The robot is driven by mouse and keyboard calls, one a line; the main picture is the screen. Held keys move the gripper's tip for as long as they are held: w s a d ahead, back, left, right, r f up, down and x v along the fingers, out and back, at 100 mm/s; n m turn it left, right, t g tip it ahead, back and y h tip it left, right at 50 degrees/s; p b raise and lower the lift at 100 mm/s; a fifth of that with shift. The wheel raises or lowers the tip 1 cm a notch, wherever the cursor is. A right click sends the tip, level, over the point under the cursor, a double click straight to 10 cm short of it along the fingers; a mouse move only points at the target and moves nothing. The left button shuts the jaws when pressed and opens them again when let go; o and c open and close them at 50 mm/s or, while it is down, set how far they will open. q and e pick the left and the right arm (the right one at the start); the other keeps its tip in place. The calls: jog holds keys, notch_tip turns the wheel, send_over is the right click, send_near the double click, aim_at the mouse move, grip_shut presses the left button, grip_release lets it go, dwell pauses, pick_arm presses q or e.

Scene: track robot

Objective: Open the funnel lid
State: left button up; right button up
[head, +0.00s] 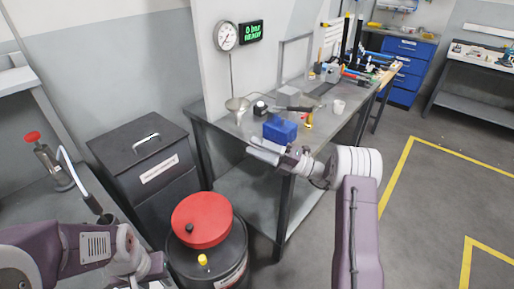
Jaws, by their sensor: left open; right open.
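A round red lid (202,219) with a small black knob (189,228) lies flat and closed on top of a black drum (207,264) at the lower middle. A funnel body under the lid cannot be made out. My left gripper (158,269) is just left of the drum, low in the picture, open and partly cut off by the bottom edge. It is apart from the lid. My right gripper (256,148) is open and empty in front of the workbench, up and right of the lid.
A yellow cap (203,260) sits on the drum's front. A black waste bin (142,149) stands behind left. The metal workbench (220,121) holds a small metal funnel (238,105), a blue box (280,130) and a mug (339,107). Floor at right is clear.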

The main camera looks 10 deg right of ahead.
jog(key=s+a+r+n+g+y+p, duration=0.1)
jog(key=s+a+r+n+g+p, duration=0.35)
jog(key=a+r, duration=0.6)
jog(key=s+a+f+n+g+h+p, duration=0.1)
jog(key=s+a+n+g+h+p, duration=0.35)
jog(key=s, duration=0.95)
jog(key=s+d+f+n+g+h, duration=0.4)
jog(key=s+d+f+n+h, duration=0.1)
jog(key=s+f+n+h, duration=0.55)
jog(key=w+d+f+n+t+h, duration=0.1)
jog(key=d+f+n+t+h, duration=0.1)
jog(key=d+n, duration=0.4)
jog(key=w+d+f+n+t+h, duration=0.1)
jog(key=d+f+n, duration=0.3)
jog(key=n, duration=0.8)
jog(key=d+t+h, duration=0.1)
jog(key=d, duration=0.1)
jog(key=shift+w+d+f+n+h, duration=0.2)
jog(key=shift+w+d+n+h, duration=0.15)
jog(key=shift+w+h, duration=0.05)
